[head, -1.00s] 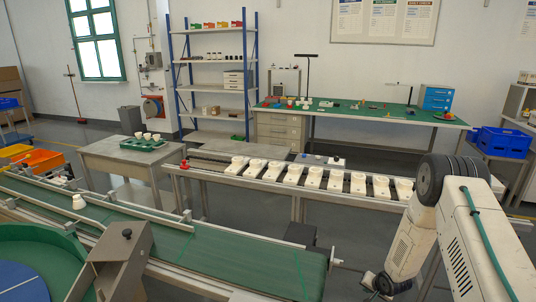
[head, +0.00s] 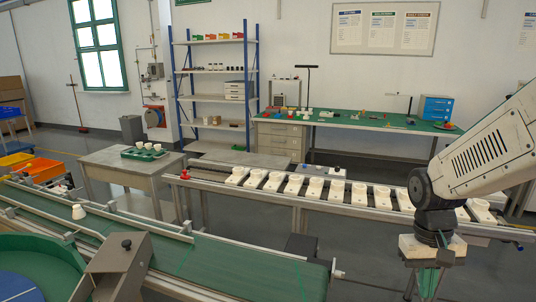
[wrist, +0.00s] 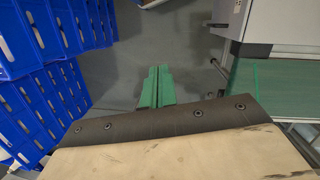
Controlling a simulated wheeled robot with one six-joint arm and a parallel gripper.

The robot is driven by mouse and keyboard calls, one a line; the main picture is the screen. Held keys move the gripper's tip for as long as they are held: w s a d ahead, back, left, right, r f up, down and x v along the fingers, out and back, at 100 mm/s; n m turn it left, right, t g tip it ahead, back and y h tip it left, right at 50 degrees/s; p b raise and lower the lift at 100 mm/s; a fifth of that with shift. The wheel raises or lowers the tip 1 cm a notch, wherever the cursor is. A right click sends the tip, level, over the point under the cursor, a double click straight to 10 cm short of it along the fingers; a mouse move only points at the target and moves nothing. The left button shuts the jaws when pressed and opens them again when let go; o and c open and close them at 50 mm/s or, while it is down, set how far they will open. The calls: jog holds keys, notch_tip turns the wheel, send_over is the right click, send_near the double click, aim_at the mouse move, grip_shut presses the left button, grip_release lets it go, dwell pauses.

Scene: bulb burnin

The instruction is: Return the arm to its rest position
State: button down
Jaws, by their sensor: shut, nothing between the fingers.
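My arm comes in from the right edge of the head view, with its dark joint in front of the right end of the socket row. My gripper (head: 425,285) hangs below it, pointing down, with its green fingers partly cut off by the bottom edge. In the wrist view, the two green fingers of my gripper (wrist: 155,88) lie side by side against each other, shut and empty, over bare grey floor.
A row of white sockets (head: 294,186) stands on a bench behind my arm. A white bulb (head: 78,211) stands on the green conveyor (head: 230,262). A green tray (head: 144,154) holds several white cups. Blue crates (wrist: 40,90) fill the wrist view's left side.

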jog(key=s+a+r+n+t, duration=0.1)
jog(key=s+a+r+t, duration=0.2)
jog(key=s+r, duration=0.8)
jog(key=s+a, duration=0.2)
jog(key=s, duration=0.1)
jog(key=shift+s+a+r+y, duration=0.15)
jog(key=shift+a+r+y, duration=0.2)
jog(key=shift+y, duration=0.05)
